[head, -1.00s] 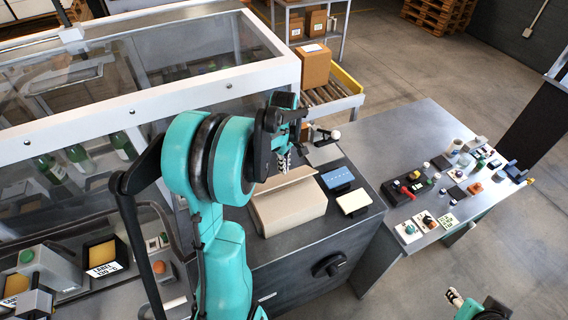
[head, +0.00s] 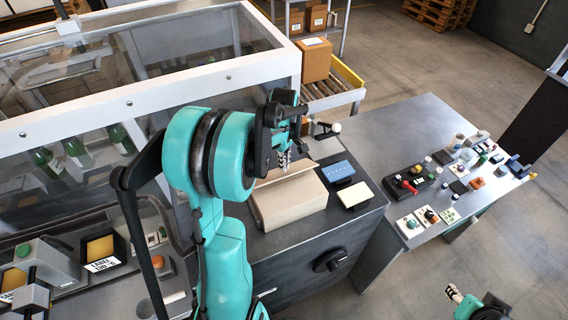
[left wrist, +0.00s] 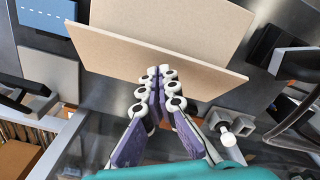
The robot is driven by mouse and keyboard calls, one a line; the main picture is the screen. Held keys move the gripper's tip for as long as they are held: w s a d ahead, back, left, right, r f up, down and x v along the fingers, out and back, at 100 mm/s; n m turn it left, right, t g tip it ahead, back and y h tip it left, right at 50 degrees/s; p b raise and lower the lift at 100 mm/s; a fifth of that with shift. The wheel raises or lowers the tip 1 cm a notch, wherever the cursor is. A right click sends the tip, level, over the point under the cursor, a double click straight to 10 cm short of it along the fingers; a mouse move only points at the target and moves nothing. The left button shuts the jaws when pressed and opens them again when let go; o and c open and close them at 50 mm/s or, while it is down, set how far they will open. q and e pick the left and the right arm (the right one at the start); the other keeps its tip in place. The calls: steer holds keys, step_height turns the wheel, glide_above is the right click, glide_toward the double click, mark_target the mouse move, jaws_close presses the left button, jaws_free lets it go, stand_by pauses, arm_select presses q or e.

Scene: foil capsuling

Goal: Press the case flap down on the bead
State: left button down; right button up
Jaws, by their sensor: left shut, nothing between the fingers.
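The beige cardboard case (head: 294,204) lies on the dark grey worktop, below and right of my left gripper in the head view. Its flap (head: 287,176) stands tilted up along the far side. In the left wrist view the flap (left wrist: 130,58) crosses in front of the case's wider panel (left wrist: 190,18). My left gripper (head: 284,158) is shut and empty; its fingertips (left wrist: 160,75) are close to the flap's edge, and I cannot tell whether they touch it. No bead is visible. My right gripper (head: 455,294) shows only partly at the bottom right, far from the case.
A blue pad (head: 338,171) and a cream pad (head: 354,195) stand just right of the case. A glass-sided machine (head: 130,95) rises behind my left arm. A side table (head: 400,145) at the right carries several small items. A roller conveyor (head: 325,92) holds a carton.

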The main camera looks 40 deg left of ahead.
mark_target(284, 173)
stand_by(0.6)
arm_select(q)
steer(key=shift+f+b, duration=2.8)
steer(key=shift+f, duration=0.4)
steer(key=shift+r, duration=0.15)
step_height(284, 173, up, 10)
steer(key=p, duration=0.6)
steer(key=shift+p, duration=0.3)
